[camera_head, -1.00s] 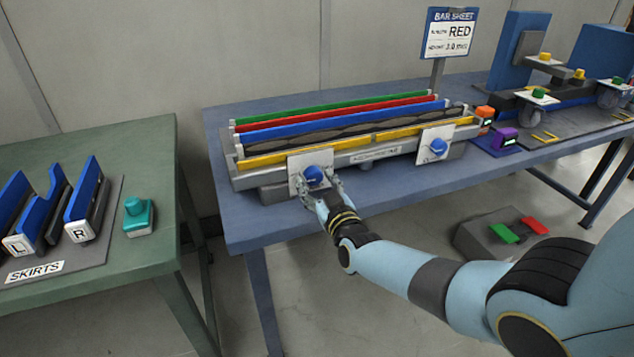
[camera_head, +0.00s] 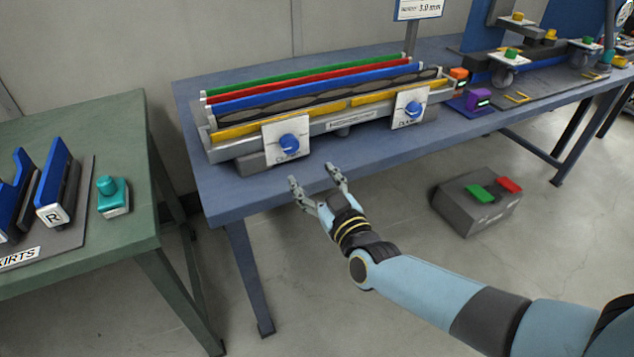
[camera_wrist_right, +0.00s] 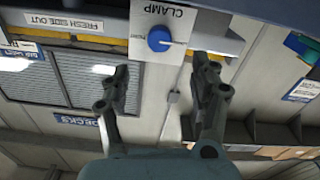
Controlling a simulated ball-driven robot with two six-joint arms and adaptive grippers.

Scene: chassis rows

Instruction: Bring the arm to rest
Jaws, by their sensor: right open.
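My right gripper (camera_head: 320,186) is open and empty in the head view, in front of the near edge of the blue bench (camera_head: 235,207). Its two fingers are spread apart and point toward the left clamp plate, clear of it. The left clamp plate has a blue knob (camera_head: 289,144). In the right wrist view the open fingers (camera_wrist_right: 160,85) show below the clamp plate with its blue knob (camera_wrist_right: 159,39); nothing is between them. My left gripper is not in view.
A grey fixture with green, red, blue and yellow bars (camera_head: 285,122) lies on the bench. A second blue knob (camera_head: 412,110) is at its right end. A green table (camera_head: 120,240) with blue skirts is at left. A grey pedal box (camera_head: 478,203) sits on the floor.

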